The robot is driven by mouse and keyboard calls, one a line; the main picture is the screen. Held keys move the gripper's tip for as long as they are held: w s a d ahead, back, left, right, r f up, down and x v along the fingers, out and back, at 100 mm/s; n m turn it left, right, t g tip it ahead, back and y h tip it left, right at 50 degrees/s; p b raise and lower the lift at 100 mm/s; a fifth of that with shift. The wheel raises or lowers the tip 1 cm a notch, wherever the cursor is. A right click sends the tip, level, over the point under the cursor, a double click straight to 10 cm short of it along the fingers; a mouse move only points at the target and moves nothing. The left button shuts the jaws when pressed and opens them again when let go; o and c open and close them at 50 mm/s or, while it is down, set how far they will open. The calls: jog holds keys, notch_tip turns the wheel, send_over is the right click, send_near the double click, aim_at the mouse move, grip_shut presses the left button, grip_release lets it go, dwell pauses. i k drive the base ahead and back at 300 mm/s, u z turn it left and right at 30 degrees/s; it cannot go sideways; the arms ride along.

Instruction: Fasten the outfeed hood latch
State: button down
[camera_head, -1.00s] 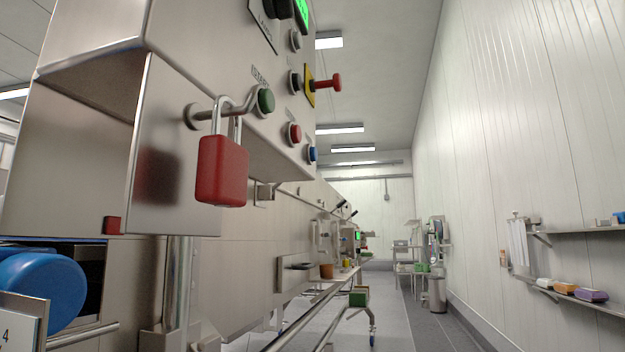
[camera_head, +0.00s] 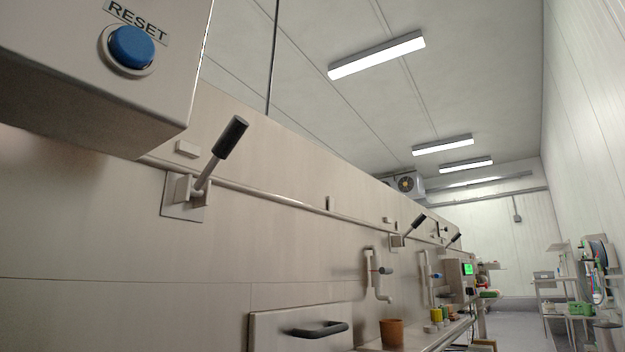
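A hood latch lever with a black grip (camera_head: 229,138) sits on a metal plate on the steel tunnel side (camera_head: 120,225), in the near left of the head view. It tilts up and to the right. A second, similar lever (camera_head: 415,226) stands farther along the tunnel, also tilted up and right. A third lever (camera_head: 454,239) shows small beyond it. I cannot tell which of them is the outfeed hood latch, or whether any is fastened. My gripper is not in view.
A control box with a blue RESET button (camera_head: 132,47) juts out at upper left. Below are a panel with a black handle (camera_head: 320,328), pipework (camera_head: 380,275) and a shelf with a brown pot (camera_head: 391,332). A stocked rack (camera_head: 575,300) stands far right. Some grey floor (camera_head: 505,330) shows clear.

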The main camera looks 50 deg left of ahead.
aim_at(236, 128)
jog(key=i, duration=1.6)
jog(key=u, duration=4.25)
jog(key=i, duration=0.15)
jog(key=z, duration=0.9)
